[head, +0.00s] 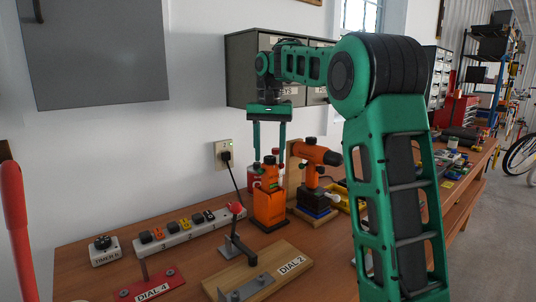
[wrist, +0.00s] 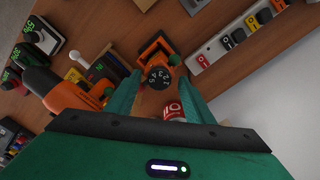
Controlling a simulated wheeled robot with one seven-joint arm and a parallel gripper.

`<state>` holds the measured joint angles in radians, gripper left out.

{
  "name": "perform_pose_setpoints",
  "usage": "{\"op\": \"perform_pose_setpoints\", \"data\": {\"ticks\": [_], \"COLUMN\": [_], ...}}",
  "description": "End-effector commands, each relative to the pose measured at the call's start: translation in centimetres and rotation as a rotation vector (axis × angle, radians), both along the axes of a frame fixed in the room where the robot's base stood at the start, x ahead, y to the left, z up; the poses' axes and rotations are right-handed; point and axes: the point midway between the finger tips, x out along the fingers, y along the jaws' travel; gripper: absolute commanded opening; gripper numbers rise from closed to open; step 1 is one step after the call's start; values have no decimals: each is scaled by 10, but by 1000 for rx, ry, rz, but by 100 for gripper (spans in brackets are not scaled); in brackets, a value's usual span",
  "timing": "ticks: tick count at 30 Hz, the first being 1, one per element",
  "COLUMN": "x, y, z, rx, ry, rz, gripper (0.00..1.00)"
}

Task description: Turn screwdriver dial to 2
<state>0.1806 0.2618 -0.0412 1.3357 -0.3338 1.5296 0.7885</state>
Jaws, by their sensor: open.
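An orange tool with black parts (head: 269,205) stands upright on the bench below my gripper (head: 269,153). In the wrist view its orange body (wrist: 158,45) carries a round black dial (wrist: 158,77) with white numerals. The dial sits between the two green fingers of my gripper (wrist: 159,80), with gaps on both sides. The gripper points down, open and empty. Which numeral the dial is set to cannot be made out. In the head view the dial is too small to read.
An orange drill (head: 318,155) stands close on the right. A red can (head: 252,178) is just behind the tool. A power strip (head: 190,232) lies to the left, and plates with levers labelled DIAL 2 (head: 262,276) and DIAL 4 (head: 152,287) lie in front.

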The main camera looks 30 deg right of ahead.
Motion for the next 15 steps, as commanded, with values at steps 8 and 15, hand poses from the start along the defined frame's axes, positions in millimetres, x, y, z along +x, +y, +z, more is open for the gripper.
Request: {"op": "perform_pose_setpoints", "data": {"ticks": [8,15], "x": [0,0], "y": [0,0], "z": [0,0], "rx": [0,0], "ry": [0,0], "rz": [0,12], "gripper": [6,6]}}
